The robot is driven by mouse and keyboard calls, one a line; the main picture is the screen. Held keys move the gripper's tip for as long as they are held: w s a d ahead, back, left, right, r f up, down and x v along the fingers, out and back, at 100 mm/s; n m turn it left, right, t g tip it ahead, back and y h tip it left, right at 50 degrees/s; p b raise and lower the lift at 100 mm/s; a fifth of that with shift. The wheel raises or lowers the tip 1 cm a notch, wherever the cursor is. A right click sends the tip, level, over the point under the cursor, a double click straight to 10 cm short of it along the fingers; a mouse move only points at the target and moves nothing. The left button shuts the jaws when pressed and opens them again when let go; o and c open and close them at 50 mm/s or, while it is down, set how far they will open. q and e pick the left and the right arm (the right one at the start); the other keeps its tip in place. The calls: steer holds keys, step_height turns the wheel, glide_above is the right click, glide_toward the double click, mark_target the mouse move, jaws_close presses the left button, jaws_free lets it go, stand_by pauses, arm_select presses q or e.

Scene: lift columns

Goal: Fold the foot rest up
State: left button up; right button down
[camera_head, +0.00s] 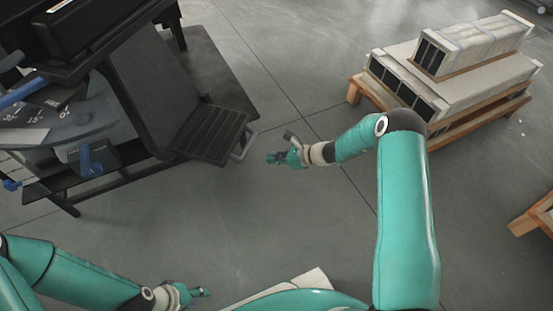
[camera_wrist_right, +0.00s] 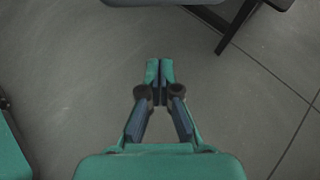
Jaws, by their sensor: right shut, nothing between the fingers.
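The foot rest (camera_head: 209,133) is a dark ribbed plate at the lower front of a black chair-like machine. It sticks out from the chair's leg panel (camera_head: 150,90) toward the right, with a small grey metal loop (camera_head: 244,143) at its right edge. My right gripper (camera_head: 270,158) is just right of and below the foot rest in the head view, apart from it. In the right wrist view its fingers (camera_wrist_right: 160,68) are together with nothing between them. My left gripper (camera_head: 205,292) is at the bottom of the head view, far from the foot rest; its fingers are too small to read.
A wooden pallet (camera_head: 390,103) with stacked pale hollow blocks (camera_head: 460,75) stands at the upper right. Part of another wooden piece (camera_head: 535,215) shows at the right edge. The machine's black frame and blue levers (camera_head: 88,160) fill the left. Grey floor (camera_head: 270,220) between is clear.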

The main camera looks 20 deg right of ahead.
steer(key=b+x, duration=0.3)
steer(key=x, duration=0.5)
steer(key=shift+w+a+r+b, duration=0.15)
steer(key=shift+r+b, duration=0.15)
steer(key=shift+r, duration=1.85)
